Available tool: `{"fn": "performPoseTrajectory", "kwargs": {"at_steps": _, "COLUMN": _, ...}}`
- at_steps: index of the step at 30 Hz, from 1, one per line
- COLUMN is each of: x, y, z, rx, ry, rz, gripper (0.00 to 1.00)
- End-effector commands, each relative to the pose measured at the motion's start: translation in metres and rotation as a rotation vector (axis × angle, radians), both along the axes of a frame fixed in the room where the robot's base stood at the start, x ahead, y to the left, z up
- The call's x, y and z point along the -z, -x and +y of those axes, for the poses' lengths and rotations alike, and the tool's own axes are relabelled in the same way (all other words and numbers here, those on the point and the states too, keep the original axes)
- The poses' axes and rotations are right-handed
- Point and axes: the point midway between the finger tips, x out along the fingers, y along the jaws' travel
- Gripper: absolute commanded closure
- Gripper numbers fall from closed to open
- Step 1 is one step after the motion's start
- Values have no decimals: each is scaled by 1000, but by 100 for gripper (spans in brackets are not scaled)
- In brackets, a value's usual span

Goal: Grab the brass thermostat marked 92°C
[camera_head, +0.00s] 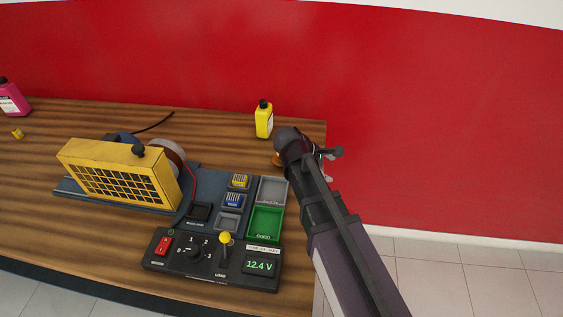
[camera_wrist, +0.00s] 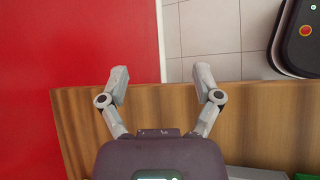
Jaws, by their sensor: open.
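My gripper (camera_wrist: 162,76) is open and empty in the wrist view, its two fingers spread above the wooden table near its edge. In the head view my gripper (camera_head: 330,154) is at the table's right end, partly hidden by my arm. A small orange-brass piece (camera_head: 277,158) shows just left of my arm, mostly hidden by it. I cannot tell whether it is the thermostat. No 92°C marking is readable in either view. A small yellow-brass piece (camera_head: 17,133) lies at the far left of the table, too small to identify.
An engine trainer with a yellow radiator (camera_head: 115,172) and black control panel (camera_head: 210,264) fills the table (camera_head: 60,240). A grey tray (camera_head: 272,189) and green tray (camera_head: 266,222) sit at its right. A yellow bottle (camera_head: 264,121) and pink bottle (camera_head: 12,98) stand behind. A red wall closes the back.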

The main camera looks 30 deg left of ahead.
Motion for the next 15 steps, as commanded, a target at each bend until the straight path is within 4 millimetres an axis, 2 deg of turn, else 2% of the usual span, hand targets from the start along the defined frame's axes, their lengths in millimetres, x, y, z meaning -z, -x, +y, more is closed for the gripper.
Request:
{"fn": "performPoseTrajectory", "kwargs": {"at_steps": 1, "x": 1, "y": 3, "z": 18, "rx": -51, "ry": 33, "rz": 0, "gripper": 18}}
{"fn": "performPoseTrajectory", "kwargs": {"at_steps": 8, "x": -8, "y": 25, "z": 82, "rx": -272, "ry": 200, "rz": 1, "gripper": 18}}
{"fn": "performPoseTrajectory", "kwargs": {"at_steps": 15, "x": -19, "y": 59, "z": 150, "rx": -481, "ry": 384, "rz": -11, "gripper": 18}}
